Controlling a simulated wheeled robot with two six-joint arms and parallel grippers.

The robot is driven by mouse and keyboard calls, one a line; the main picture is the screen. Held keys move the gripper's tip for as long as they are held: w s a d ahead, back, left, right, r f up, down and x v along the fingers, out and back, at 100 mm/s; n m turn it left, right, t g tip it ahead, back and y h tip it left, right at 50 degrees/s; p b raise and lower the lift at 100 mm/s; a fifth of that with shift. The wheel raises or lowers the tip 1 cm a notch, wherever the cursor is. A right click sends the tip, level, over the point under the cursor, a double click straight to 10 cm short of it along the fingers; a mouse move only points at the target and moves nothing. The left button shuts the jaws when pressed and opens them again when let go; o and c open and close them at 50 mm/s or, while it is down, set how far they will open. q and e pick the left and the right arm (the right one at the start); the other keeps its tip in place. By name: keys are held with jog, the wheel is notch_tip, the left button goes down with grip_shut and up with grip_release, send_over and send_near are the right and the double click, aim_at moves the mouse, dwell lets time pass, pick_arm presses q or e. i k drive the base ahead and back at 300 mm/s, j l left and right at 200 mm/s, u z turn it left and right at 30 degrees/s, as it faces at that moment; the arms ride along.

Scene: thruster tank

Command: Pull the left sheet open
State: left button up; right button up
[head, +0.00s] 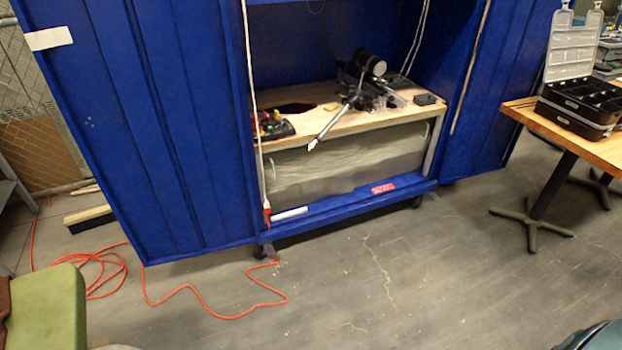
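The left sheet (165,130) is a large blue, ridged panel on the left side of the blue enclosure. It slants down from the top left to near the floor, and its right edge borders an opening in the middle. A pale cord (252,100) hangs along that edge. A blue right sheet (505,85) stands on the other side of the opening. Neither of my grippers shows in the head view.
Inside the opening, a wooden bench (310,133) holds dark equipment (368,80) above a clear tank (345,165). An orange cable (215,314) loops over the floor. A green chair (50,305) is at lower left, a table (590,145) at right. The middle floor is mostly clear.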

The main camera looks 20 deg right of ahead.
aim_at(295, 176)
jog(key=i+l+z, duration=0.1)
jog(key=i+l, duration=0.2)
jog(key=i+l+z, duration=0.15)
jog(key=i, duration=0.35)
jog(key=l, duration=0.1)
